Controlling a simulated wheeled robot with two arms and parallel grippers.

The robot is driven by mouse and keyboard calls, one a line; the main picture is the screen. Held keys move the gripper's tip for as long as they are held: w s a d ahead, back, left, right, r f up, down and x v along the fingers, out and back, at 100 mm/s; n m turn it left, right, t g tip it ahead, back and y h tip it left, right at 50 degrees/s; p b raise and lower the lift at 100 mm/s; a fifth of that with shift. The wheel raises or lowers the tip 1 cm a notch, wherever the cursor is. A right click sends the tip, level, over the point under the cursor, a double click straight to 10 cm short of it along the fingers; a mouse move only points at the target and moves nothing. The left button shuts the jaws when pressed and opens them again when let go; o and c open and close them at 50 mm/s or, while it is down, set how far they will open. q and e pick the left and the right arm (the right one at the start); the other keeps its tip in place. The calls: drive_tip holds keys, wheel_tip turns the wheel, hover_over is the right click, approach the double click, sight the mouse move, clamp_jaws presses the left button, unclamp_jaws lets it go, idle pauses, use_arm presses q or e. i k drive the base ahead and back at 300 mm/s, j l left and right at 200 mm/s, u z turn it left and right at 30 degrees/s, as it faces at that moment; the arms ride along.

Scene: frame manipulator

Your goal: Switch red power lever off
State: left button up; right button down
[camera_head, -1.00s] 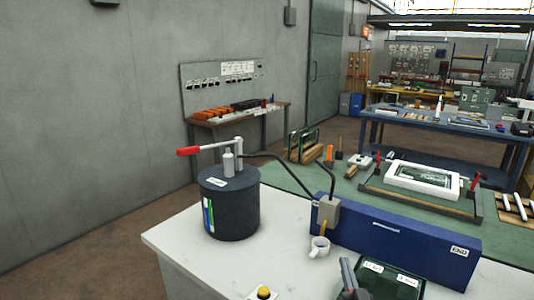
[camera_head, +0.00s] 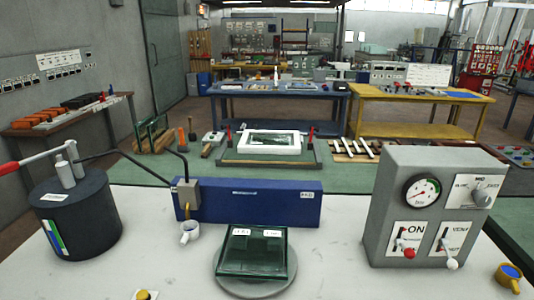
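A grey control box (camera_head: 436,208) stands on the white table at the right. Its lower left panel (camera_head: 409,238) is marked ON and carries a small lever with a red knob (camera_head: 409,252). The knob hangs at the lower end of the lever, near the panel's bottom edge. Beside it on the right is a similar lever with a white knob (camera_head: 452,264). Neither of my grippers shows in this view.
A black cylinder (camera_head: 75,218) with a long red-handled lever (camera_head: 20,160) stands at the left. A blue block (camera_head: 265,203), a white cup (camera_head: 189,232), glass plates (camera_head: 256,255) on a round grey base and a yellow cup (camera_head: 508,277) share the table (camera_head: 330,265).

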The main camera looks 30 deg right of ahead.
sight(409, 254)
drive_tip(key=z, duration=2)
